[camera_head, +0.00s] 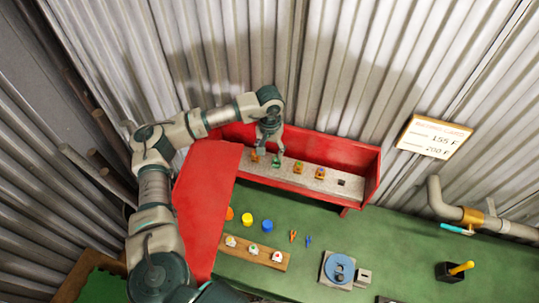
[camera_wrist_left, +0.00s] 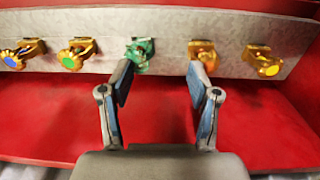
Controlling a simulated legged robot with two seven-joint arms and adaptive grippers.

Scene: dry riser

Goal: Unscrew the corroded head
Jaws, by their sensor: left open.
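The corroded head is green and stands in a row of brass heads on a grey rail (camera_head: 283,170) in a red box (camera_head: 342,152). In the wrist view the corroded head (camera_wrist_left: 138,53) is just beyond the left finger's tip, left of centre; in the head view it (camera_head: 276,162) shows just below my gripper. My left gripper (camera_head: 268,150) is open and empty. Its fingers (camera_wrist_left: 160,80) point at the rail, between the corroded head and the brass head to its right (camera_wrist_left: 203,56). Whether a finger touches the corroded head, I cannot tell. My right gripper is not in view.
Brass heads with green (camera_wrist_left: 72,60) and blue (camera_wrist_left: 12,60) discs are left of it; a yellow one (camera_wrist_left: 265,62) is far right. A wooden strip (camera_head: 235,252) with white-topped pieces, coloured caps (camera_head: 247,218), a blue round fixture (camera_head: 338,268) and a pipe (camera_head: 447,211) are on the green bench.

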